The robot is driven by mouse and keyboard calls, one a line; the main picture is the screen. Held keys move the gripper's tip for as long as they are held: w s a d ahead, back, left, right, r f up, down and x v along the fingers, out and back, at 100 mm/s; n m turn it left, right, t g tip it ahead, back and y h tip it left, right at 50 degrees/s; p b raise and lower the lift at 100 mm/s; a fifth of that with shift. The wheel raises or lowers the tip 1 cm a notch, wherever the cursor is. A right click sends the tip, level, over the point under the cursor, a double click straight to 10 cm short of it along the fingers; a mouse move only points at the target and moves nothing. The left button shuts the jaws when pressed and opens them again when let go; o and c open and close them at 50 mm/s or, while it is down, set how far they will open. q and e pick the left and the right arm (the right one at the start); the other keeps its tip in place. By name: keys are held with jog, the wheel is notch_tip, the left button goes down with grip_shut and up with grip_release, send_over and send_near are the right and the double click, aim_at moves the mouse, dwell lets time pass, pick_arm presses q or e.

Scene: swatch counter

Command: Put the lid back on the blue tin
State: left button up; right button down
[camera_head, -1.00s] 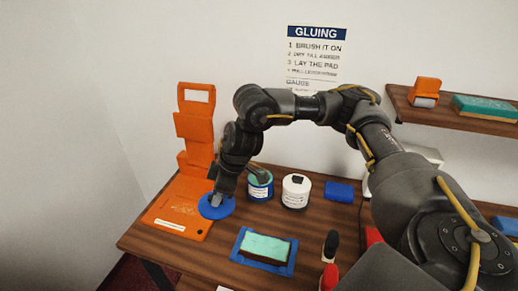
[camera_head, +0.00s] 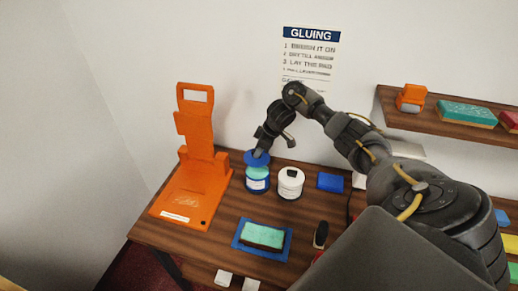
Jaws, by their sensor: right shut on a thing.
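The blue tin (camera_head: 257,185) stands on the wooden counter, with a white label and a teal top surface showing. The round blue lid (camera_head: 250,161) is held over the tin's far side. A strip of teal shows between the lid and the tin's body, so the lid looks apart from the rim. My right gripper (camera_head: 258,153) comes down from above and is shut on the lid; its fingertips are partly hidden. My left gripper is not in view.
A white tin (camera_head: 290,184) stands close to the right of the blue tin. A blue block (camera_head: 330,182) lies farther right. An orange stand (camera_head: 195,175) is at left. A teal pad on a blue tray (camera_head: 237,243) lies in front. A shelf (camera_head: 440,122) is at upper right.

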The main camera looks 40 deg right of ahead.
aim_at(262, 158)
jog(key=shift+f+b, duration=0.95)
jog(key=shift+b, duration=0.1)
notch_tip(262, 158, down, 3)
jog(key=b, duration=0.3)
jog(key=shift+f+b, duration=0.4)
jog(key=shift+f, duration=0.35)
jog(key=shift+s+p, duration=0.1)
jog(key=shift+p, duration=0.7)
jog(key=shift+f+p, duration=0.2)
jog(key=shift+p, duration=0.1)
dwell(0.8)
jog(key=shift+p, duration=0.35)
dwell(0.4)
dwell(0.3)
